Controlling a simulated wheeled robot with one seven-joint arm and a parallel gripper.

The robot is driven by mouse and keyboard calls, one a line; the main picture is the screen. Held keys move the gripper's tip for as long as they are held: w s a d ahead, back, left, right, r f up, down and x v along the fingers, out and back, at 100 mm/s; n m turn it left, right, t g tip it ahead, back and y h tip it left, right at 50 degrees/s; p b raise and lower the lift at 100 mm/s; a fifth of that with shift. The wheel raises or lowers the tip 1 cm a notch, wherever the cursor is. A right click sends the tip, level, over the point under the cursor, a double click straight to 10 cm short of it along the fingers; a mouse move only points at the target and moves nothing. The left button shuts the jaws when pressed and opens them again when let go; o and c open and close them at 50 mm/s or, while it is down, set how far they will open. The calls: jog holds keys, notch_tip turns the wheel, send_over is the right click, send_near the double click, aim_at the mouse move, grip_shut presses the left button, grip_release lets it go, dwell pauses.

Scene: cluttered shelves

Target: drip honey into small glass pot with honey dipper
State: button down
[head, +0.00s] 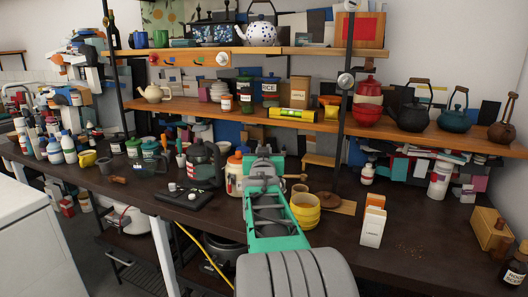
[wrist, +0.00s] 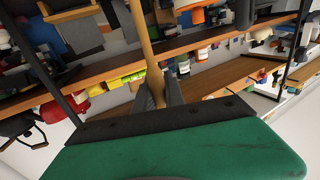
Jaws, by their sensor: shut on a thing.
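My gripper (head: 264,163) is above the dark counter, in the middle of the head view. In the wrist view my gripper (wrist: 160,94) is shut on a thin wooden stick (wrist: 146,45), which looks like the honey dipper's handle. A wooden piece, perhaps part of it, shows right of the gripper in the head view (head: 296,177). The dipper's head cannot be made out. A yellow ribbed pot (head: 305,212), perhaps the honey pot, stands open just right of my arm.
A round wooden lid (head: 328,198) lies on a board behind the yellow pot. A white and orange carton (head: 372,224) stands to the right. A dark kettle-like vessel (head: 202,162) is on the left. Loaded shelves (head: 420,133) run above. The front right counter is mostly clear.

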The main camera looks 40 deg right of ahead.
notch_tip(320, 180, down, 2)
jog(key=shift+f+b, duration=0.15)
jog(key=shift+b, duration=1.05)
dwell(0.7)
jog(key=s+d+r+b, duration=0.3)
jog(key=s+d, duration=0.3)
jog(key=s, duration=0.5)
jog(key=shift+s+d+b, duration=0.25)
jog(key=shift+s+b, duration=0.1)
jog(key=shift+b, duration=0.1)
dwell(4.4)
